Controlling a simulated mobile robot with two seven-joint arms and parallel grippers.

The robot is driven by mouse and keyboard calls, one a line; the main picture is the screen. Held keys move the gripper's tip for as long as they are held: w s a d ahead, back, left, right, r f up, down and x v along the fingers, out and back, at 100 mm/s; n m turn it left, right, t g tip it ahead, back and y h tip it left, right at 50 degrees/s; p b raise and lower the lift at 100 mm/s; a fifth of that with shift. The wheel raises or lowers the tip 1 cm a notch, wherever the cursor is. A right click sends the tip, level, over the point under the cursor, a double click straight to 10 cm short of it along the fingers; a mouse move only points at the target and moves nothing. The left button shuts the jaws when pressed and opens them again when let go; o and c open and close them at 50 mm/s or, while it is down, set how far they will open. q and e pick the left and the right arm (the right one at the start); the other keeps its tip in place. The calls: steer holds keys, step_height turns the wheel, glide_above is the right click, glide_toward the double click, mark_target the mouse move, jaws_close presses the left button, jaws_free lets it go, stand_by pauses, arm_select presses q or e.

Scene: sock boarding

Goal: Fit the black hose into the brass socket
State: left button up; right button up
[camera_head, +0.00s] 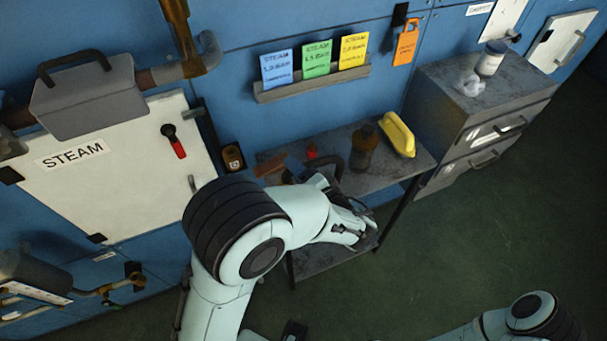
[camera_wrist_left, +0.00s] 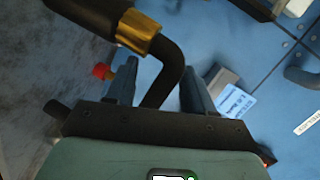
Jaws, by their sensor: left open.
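A black hose (camera_wrist_left: 172,68) bends down between the two fingers of my left gripper (camera_wrist_left: 161,68) in the left wrist view. The fingers stand apart, with a gap showing beside the hose. A brass collar, apparently the brass socket (camera_wrist_left: 138,30), sits at the hose's upper end, with a thicker dark cylinder beyond it. I cannot tell how deeply hose and brass are joined. In the head view my left gripper (camera_head: 352,205) is at the metal shelf, and a dark curved piece, probably the hose (camera_head: 334,170), shows just behind it. My right gripper is out of view.
The metal shelf (camera_head: 390,185) holds a brown bottle (camera_head: 363,147), a yellow object (camera_head: 398,134) and a small red-topped item (camera_head: 311,150). A grey cabinet (camera_head: 440,100) stands to the right. A white STEAM panel (camera_head: 110,190) is at left. The green floor is clear at right.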

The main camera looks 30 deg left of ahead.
arm_select(q)
steer(key=shift+w+a+f, duration=0.15)
steer(key=shift+w+a, duration=0.05)
steer(key=shift+a, duration=0.2)
steer(key=shift+c, duration=0.3)
jaws_close()
